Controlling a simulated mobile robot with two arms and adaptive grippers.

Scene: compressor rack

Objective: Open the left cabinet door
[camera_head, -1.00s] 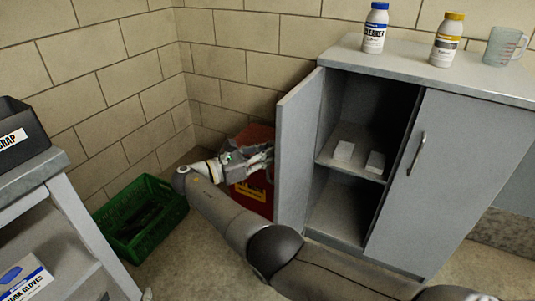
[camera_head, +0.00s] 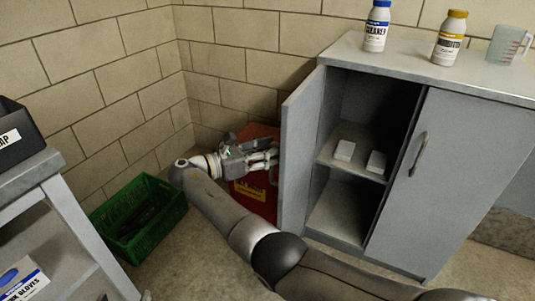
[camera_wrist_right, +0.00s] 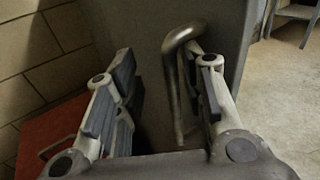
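The left cabinet door (camera_head: 298,150) is grey and stands swung open, jutting out from the cabinet, so the left compartment shows. My left gripper is out of view.
The cabinet's shelf (camera_head: 330,160) holds two small white blocks. The right cabinet door (camera_head: 440,180) is shut. A red box (camera_head: 262,200) stands behind my right gripper, against the wall. A green crate (camera_head: 140,215) is on the floor left. Bottles and a jug stand on top.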

